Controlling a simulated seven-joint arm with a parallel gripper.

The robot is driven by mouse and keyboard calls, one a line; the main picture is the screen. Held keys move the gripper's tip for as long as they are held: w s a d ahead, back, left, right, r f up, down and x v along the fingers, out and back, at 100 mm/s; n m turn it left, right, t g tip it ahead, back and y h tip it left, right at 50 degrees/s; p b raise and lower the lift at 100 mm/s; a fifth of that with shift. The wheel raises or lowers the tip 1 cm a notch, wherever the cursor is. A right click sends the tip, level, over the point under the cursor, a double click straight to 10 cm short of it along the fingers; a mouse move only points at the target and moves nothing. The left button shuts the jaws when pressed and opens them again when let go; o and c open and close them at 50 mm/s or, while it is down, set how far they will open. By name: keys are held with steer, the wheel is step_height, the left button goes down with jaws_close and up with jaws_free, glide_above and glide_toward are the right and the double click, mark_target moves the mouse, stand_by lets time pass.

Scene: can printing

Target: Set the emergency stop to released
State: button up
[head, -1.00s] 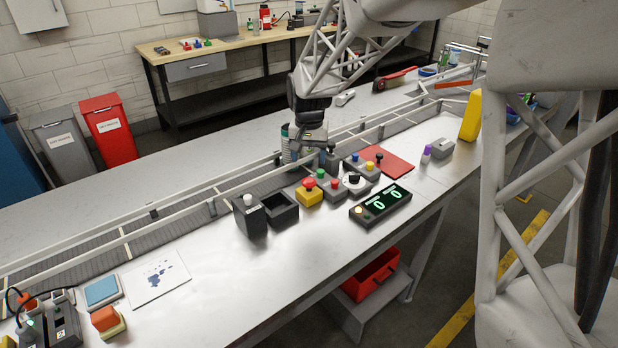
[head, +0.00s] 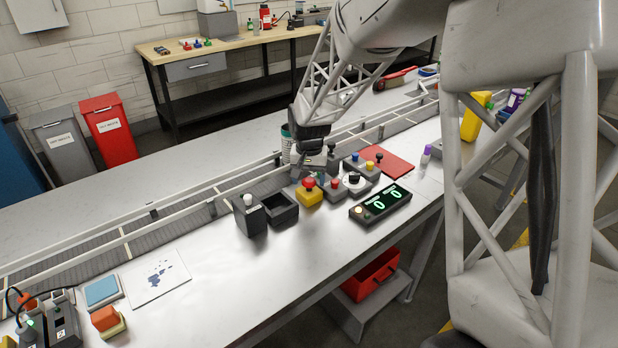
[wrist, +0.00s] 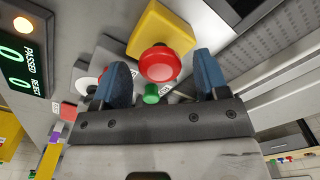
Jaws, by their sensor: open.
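The emergency stop is a red mushroom button (head: 309,183) on a yellow box (head: 310,195), standing on the white table among the control boxes. In the wrist view the red button (wrist: 159,64) and its yellow box (wrist: 161,31) lie ahead of my gripper, between the lines of its two blue fingers. My gripper (wrist: 158,80) is open and empty. In the head view my gripper (head: 312,168) is just behind and above the button; its fingertips are hard to make out there. Whether the button is pressed in or raised, I cannot tell.
A green button (wrist: 151,94) sits close by in the wrist view. A box with a red button (head: 335,185), a dark open bin (head: 281,209) and a counter display (head: 380,204) stand around. The conveyor rail (head: 180,212) runs behind. The table's front is clear.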

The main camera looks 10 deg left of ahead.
steer(key=c, duration=1.3)
steer(key=shift+o, duration=0.2)
steer(key=shift+r, duration=0.95)
steer(key=o, duration=1.3)
steer(key=shift+c, duration=0.2)
